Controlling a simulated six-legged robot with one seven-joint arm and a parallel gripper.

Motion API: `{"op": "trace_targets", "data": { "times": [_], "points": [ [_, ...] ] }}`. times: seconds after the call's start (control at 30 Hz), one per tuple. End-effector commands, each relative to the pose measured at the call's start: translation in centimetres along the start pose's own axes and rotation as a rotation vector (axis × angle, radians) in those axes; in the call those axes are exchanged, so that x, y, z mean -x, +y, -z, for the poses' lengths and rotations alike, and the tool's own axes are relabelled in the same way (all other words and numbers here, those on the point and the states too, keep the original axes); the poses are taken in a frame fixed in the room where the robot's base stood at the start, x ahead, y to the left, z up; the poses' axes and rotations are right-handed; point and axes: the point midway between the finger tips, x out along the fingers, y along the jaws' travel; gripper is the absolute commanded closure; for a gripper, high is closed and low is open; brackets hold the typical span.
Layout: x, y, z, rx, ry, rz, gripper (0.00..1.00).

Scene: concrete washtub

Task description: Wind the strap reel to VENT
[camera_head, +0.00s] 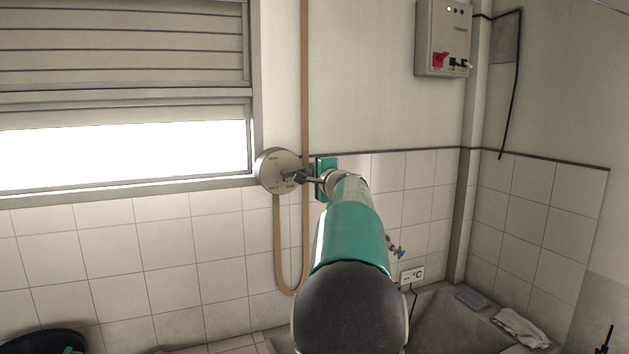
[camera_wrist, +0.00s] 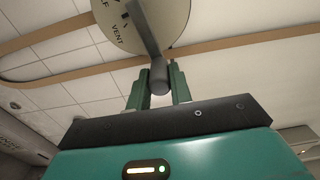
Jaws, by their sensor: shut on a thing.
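The strap reel (camera_head: 272,171) is a round pale disc on the wall at the window's lower right corner. In the wrist view its face (camera_wrist: 112,20) shows the word VENT and part of another label ending in LF. A grey crank arm (camera_wrist: 141,28) runs across the face, beside VENT, to a dark round knob (camera_wrist: 158,76). My gripper (camera_wrist: 160,84) is shut on this knob, one green finger on each side. In the head view my gripper (camera_head: 312,178) is at the reel's right side, partly hidden by my arm. The crank's exact pointing is unclear there.
A tan strap (camera_head: 305,90) runs down past the reel and loops below it. The slatted shutter (camera_head: 120,45) leaves a bright gap at the window's bottom. A control box (camera_head: 442,38) hangs upper right. A tap (camera_head: 397,250) and concrete tub (camera_head: 440,310) are below right.

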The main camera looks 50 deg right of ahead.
Motion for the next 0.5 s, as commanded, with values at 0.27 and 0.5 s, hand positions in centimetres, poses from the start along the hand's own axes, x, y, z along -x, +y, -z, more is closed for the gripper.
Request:
{"op": "trace_targets", "data": {
  "times": [0.27, 0.5],
  "points": [
    [0.0, -1.6, -0.4, 0.209, 0.0, 0.003, 1.0],
    [0.0, -2.2, -0.7, 0.312, 0.0, 0.004, 1.0]
  ]
}}
